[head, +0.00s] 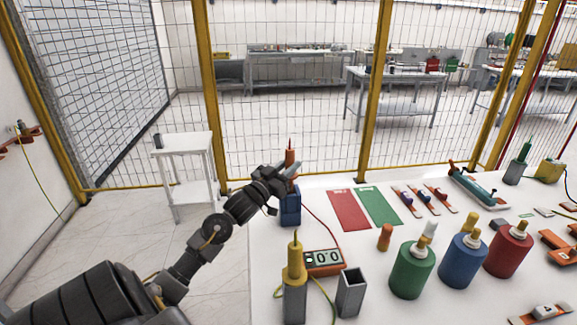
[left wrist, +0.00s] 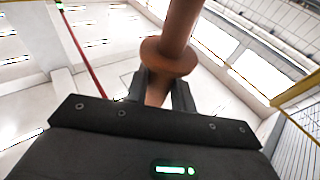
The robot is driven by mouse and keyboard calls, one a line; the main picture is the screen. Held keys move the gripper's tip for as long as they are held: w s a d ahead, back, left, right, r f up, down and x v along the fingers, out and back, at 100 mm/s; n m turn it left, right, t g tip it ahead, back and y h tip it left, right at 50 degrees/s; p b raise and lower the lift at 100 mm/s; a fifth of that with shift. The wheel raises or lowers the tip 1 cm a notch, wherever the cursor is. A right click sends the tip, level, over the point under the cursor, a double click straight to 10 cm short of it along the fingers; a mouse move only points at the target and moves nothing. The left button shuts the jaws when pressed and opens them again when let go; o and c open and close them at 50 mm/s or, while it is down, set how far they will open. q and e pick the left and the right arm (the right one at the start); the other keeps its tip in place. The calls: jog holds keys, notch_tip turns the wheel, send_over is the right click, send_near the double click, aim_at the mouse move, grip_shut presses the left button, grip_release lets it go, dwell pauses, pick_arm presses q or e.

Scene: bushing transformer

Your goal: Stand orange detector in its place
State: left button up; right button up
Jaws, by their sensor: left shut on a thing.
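The orange detector (head: 291,156), a rod with a thin pointed tip, stands upright in my left gripper (head: 286,180) at the table's far left. In the left wrist view, its rod and round collar (left wrist: 169,56) rise above the fingers (left wrist: 160,92), which are shut on it below the collar. A blue box-like holder (head: 291,210) is directly below the gripper. The gripper hides the join, so I cannot tell whether the detector is inside the holder. A grey square holder (head: 351,291) stands open and empty at the near edge. My right gripper is not in view.
A yellow detector (head: 296,260) stands in another grey holder (head: 294,302), beside an orange meter (head: 324,260). A red cable (head: 322,222) runs near the meter. Red and green mats (head: 348,210) lie to the right. Green, blue and red bottles (head: 412,270) crowd the near right.

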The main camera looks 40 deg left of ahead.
pick_arm(q)
jog(key=o, duration=1.1)
jog(key=shift+c, duration=0.2)
jog(key=shift+s+f, duration=0.2)
jog(key=shift+s, duration=0.1)
jog(key=b+v, duration=0.2)
jog(key=v, duration=0.8)
jog(key=shift+r+b, duration=0.15)
jog(key=shift+b, duration=0.25)
jog(key=shift+s, duration=0.1)
